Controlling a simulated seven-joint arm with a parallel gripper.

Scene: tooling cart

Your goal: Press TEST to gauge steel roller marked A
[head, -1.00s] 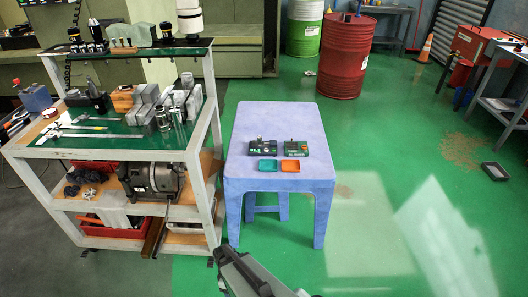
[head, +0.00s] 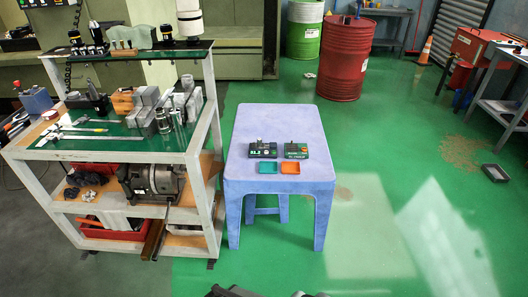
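Two small dark green gauge boxes stand side by side on the blue-purple table (head: 275,118). The left gauge box (head: 262,151) has a small upright piece on top and pale digits on its front, too small to read surely. The right gauge box (head: 296,152) has a small knob-like piece on top and a green label. I cannot make out a letter A, a TEST label or which piece is the steel roller. Only a dark piece of my arm shows at the bottom edge, well in front of the table. My gripper's fingers are not visible.
A tooling cart (head: 208,140) with metal blocks and tools stands close on the left. A red drum (head: 342,60) stands behind the table.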

